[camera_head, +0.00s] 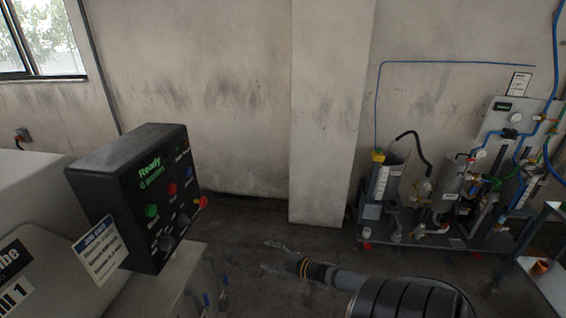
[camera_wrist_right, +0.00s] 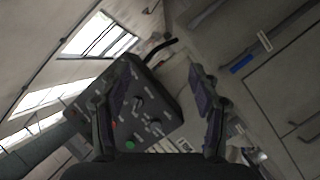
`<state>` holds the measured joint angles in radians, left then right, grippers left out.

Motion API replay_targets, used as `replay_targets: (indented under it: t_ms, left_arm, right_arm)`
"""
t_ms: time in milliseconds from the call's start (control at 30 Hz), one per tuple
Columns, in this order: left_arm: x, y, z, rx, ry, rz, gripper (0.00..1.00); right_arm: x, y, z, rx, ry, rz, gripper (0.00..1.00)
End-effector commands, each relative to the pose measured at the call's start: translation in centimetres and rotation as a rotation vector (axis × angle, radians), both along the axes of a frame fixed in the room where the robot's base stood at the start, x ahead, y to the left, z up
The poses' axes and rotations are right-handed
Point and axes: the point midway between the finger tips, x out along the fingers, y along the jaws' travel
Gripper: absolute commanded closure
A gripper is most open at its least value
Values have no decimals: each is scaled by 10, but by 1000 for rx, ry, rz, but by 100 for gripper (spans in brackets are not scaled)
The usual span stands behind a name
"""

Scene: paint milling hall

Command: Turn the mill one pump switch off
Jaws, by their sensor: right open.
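A black control box (camera_head: 130,200) stands at the left in the head view, its screen (camera_head: 150,176) showing green text, "Ready" on top. Its face has a green button (camera_head: 152,211), a red button (camera_head: 172,189) and dark knobs (camera_head: 167,243) lower down. The labels are too small to tell which knob is the mill one pump switch. My right gripper (camera_head: 274,257) is open and empty, to the right of the box and apart from it. In the right wrist view the box (camera_wrist_right: 165,104) shows beyond and between the open fingers (camera_wrist_right: 166,88). My left gripper is out of view.
A pale machine with a "1" label (camera_head: 20,300) and a notice card (camera_head: 100,250) are at the lower left. A pump rig with cylinders and hoses (camera_head: 450,190) stands at the right. A pillar (camera_head: 328,110) stands behind. Dark floor (camera_head: 250,225) lies clear between.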

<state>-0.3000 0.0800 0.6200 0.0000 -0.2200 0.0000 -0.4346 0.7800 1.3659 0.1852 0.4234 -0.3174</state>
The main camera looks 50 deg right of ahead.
Motion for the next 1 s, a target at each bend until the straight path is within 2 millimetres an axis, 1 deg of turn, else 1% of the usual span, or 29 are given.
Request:
replay_targets:
  t_ms: [33, 100, 233, 867, 933, 967, 1000]
  left_arm:
    - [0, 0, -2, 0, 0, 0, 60]
    - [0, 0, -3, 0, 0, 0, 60]
    - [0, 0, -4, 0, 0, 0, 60]
    - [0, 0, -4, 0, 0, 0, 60]
    - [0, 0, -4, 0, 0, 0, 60]
    - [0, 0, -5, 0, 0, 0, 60]
    - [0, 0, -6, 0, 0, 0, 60]
  right_arm:
    - [-2, -2, -7, 5, 10, -12, 38]
    - [-4, -4, -14, 12, 22, -25, 38]
    - [-7, -6, -21, 16, 35, -39, 38]
    - [-8, -6, -22, 18, 39, -43, 38]
    - [-11, -8, -30, 25, 52, -57, 38]
    - [-14, -10, -37, 31, 67, -72, 38]
    - [-21, -13, -52, 45, 96, -103, 38]
